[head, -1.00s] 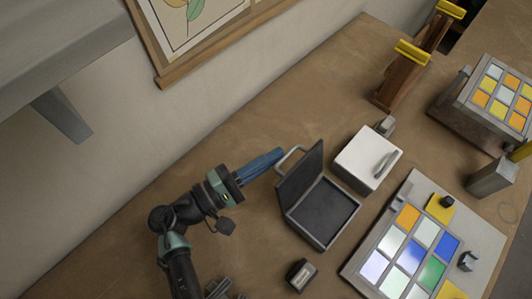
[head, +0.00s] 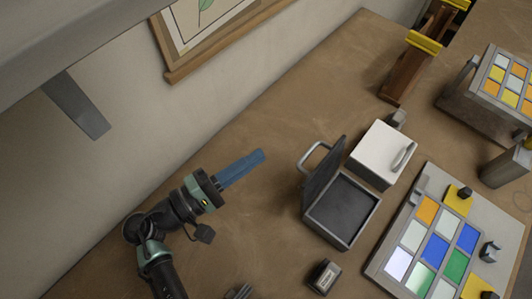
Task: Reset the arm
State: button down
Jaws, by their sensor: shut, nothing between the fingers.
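My gripper (head: 257,156) shows in the head view at the centre left, with blue fingers that are shut and hold nothing. It is above the brown table (head: 250,245), pointing up and right. The open dark box (head: 345,208) is to its right, with its lid raised and a grey handle (head: 312,155) on the lid. The gripper is apart from the box and its handle.
A white-topped box (head: 382,150) with a handle stands right of the open box. A board of coloured glass tiles (head: 433,236) lies at lower right. A small dark block (head: 325,276) sits at the bottom. A wooden rack (head: 408,75) and a tilted tile stand (head: 470,110) are farther back.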

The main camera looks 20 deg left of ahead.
jog(key=v, duration=0.2)
jog(key=b+v, duration=0.1)
jog(key=v, duration=0.1)
jog(key=shift+s, duration=0.45)
jog(key=shift+d, duration=0.1)
